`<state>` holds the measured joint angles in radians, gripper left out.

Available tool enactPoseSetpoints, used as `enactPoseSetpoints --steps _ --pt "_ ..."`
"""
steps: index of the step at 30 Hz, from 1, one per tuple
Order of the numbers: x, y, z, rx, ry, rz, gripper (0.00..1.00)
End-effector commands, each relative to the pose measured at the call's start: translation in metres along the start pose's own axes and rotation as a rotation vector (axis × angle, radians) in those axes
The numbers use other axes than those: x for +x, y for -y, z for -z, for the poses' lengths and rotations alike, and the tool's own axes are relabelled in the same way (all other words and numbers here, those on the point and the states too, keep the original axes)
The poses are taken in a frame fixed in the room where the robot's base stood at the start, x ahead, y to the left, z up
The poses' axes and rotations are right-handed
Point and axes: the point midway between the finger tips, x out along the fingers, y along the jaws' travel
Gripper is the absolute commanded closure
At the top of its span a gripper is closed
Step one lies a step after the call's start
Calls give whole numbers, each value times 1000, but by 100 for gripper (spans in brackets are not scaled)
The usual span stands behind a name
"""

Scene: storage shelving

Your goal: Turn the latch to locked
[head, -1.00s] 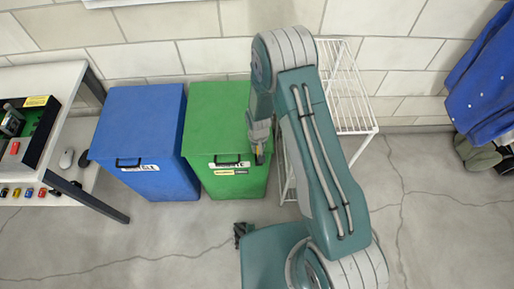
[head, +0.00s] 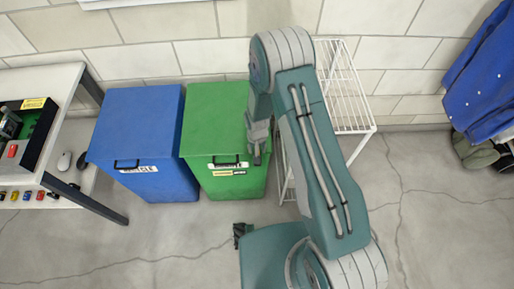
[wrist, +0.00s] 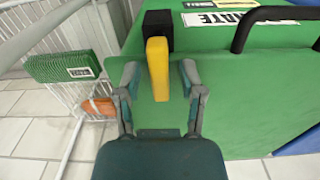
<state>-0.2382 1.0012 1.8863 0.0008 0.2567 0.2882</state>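The latch shows in the wrist view as a yellow lever (wrist: 158,68) joined to a black block (wrist: 158,25) on the green bin (wrist: 225,95). The lever lies between the two fingers of my open gripper (wrist: 160,78), with a gap visible on each side. I cannot tell whether the lever is at the same depth as the fingertips. In the head view my gripper (head: 257,155) is at the right front of the green bin (head: 215,115), and it hides the latch there.
A blue bin (head: 138,120) stands left of the green one. A white wire rack (head: 345,90) stands on the right. In the wrist view it holds a green box (wrist: 63,67) and an orange item (wrist: 99,107). A table (head: 50,78) stands far left.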

Motion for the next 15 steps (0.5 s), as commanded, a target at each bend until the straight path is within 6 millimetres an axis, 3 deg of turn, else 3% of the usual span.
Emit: enactPoseSetpoints --steps 10,15 --pt "-3 0 1 -1 -3 1 43" --pt "-24 0 2 -1 -7 2 43"
